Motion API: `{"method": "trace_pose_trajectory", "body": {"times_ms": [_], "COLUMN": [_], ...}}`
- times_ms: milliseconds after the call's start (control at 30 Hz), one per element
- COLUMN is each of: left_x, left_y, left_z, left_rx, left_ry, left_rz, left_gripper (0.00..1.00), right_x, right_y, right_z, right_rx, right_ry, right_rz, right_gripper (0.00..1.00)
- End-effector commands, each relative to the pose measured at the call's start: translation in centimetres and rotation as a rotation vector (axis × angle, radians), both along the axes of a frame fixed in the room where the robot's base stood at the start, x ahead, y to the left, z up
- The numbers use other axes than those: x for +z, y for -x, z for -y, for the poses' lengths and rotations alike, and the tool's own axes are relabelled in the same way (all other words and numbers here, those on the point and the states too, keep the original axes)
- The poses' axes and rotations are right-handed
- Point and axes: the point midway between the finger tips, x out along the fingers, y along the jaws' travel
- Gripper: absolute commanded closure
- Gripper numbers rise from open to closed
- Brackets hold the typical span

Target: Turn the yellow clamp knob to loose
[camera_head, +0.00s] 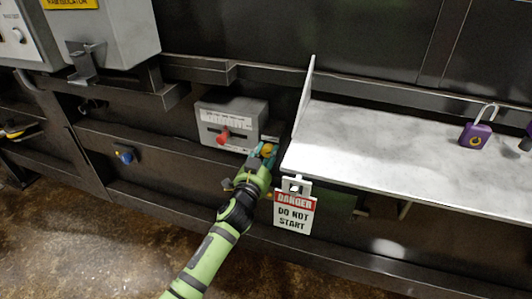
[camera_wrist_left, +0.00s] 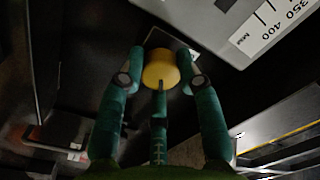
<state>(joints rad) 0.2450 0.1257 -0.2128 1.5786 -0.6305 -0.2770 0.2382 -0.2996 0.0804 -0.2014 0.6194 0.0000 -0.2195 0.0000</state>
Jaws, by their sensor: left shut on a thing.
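The yellow clamp knob (camera_head: 267,150) is a small round knob just right of the grey box with the red lever, by the left end of the white shelf. In the left wrist view the knob (camera_wrist_left: 161,68) sits between the fingertips. My left gripper (camera_head: 264,156) reaches up from below and is shut on the knob; its fingers (camera_wrist_left: 160,80) press from both sides in the left wrist view. The knob's marking and turned position cannot be read. My right gripper is not in view.
A grey box (camera_head: 246,111) with a red lever (camera_head: 223,136) and a scale is close to the left. A white shelf (camera_head: 400,150) with a purple padlock (camera_head: 475,134) is to the right. A "Danger do not start" tag (camera_head: 294,212) hangs beside my left wrist. A blue knob (camera_head: 126,157) is farther left.

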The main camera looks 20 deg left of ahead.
Motion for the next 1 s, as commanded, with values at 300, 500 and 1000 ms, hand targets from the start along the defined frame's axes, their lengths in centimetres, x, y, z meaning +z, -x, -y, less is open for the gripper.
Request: {"method": "trace_pose_trajectory", "body": {"times_ms": [300, 500, 1000], "left_x": [-0.07, -0.08, -0.07], "left_y": [0.01, 0.00, -0.02], "left_z": [-0.12, -0.15, -0.23], "left_rx": [0.001, 0.002, 0.003], "left_ry": [-0.287, -0.427, -0.572], "left_rz": [0.006, 0.010, 0.017], "left_gripper": [0.98, 0.98, 0.98], "right_x": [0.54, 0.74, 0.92], "right_y": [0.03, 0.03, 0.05], "right_z": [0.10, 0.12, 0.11], "right_rx": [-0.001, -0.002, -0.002], "right_ry": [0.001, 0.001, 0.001], "right_rz": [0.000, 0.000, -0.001], "right_gripper": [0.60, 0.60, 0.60]}}
